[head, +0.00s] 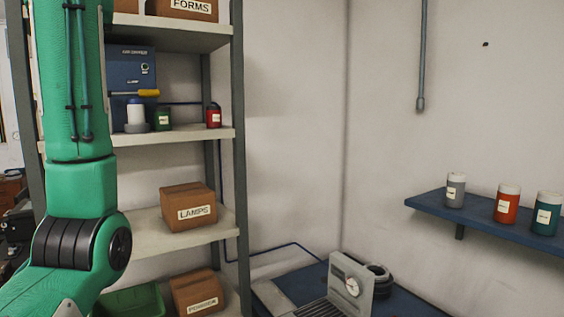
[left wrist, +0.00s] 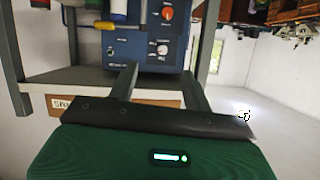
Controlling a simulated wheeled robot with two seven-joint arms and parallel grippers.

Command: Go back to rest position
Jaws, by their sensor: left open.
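My left gripper (left wrist: 159,78) shows in the left wrist view with its two dark fingers apart and nothing between them. The fingers point toward a shelf board carrying a blue machine (left wrist: 128,45) with knobs and a small display. How far the fingertips are from the machine is hard to tell. In the head view my green left arm rises along the left side, and its gripper is out of the picture. The blue machine (head: 132,72) also stands on the shelf there, partly behind my arm. My right gripper is in neither view.
A shelf rack (head: 237,150) with boxes, including a LAMPS box (head: 188,208), stands close beside my left arm. A wall shelf (head: 485,218) at the right holds three canisters. The middle is clear.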

